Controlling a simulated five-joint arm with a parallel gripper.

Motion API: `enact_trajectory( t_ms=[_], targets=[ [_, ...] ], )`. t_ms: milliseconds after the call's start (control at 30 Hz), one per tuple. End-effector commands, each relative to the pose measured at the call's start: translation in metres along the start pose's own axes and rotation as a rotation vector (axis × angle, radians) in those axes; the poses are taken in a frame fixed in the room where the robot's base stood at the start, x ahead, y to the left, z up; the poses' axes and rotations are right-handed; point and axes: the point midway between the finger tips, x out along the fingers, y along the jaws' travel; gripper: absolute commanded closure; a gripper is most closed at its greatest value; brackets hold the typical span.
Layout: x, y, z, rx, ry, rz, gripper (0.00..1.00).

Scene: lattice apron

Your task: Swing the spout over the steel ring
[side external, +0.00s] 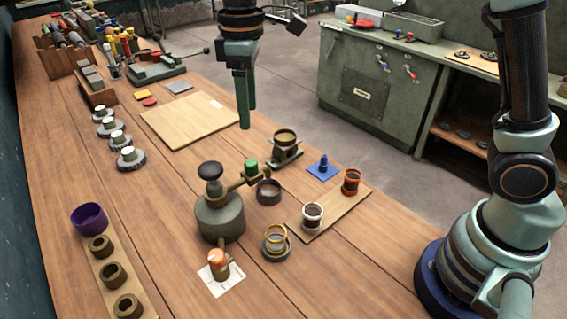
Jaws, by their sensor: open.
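The spout (238,183) is a short brass-coloured arm on a squat grey-green pot (220,217) with a black knob on top. It points right and slightly back, and a green knob (251,166) stands near its outer end. A dark grey ring-shaped cup (269,192) stands just in front of that end; I cannot tell whether it is the steel ring. Nearer, a grey ring (277,253) carries brass-coloured hoops. My gripper (245,124) hangs fingers down, open and empty, above the table behind the spout, touching nothing.
A board with two small jars (313,215) lies to the right. An orange-topped piece (217,259) stands on a white card in front.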

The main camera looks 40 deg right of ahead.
Motion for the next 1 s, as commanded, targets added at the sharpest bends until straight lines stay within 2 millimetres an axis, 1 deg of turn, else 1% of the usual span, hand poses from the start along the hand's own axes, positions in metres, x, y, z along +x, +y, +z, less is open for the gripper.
enact_trajectory(
  t_ms=[167,267,500,700,833,1000],
  targets=[
    [0.01,-0.002,-0.003,-0.015,-0.01,-0.004,0.33],
    [0.023,-0.002,-0.003,-0.014,-0.012,-0.005,0.33],
    [0.069,-0.002,-0.002,-0.012,-0.013,-0.006,0.33],
    [0.102,-0.002,-0.001,-0.012,-0.011,-0.005,0.33],
    [0.116,-0.002,-0.002,-0.011,-0.009,-0.004,0.33],
    [0.123,-0.002,-0.002,-0.011,-0.007,-0.003,0.33]
  ],
)
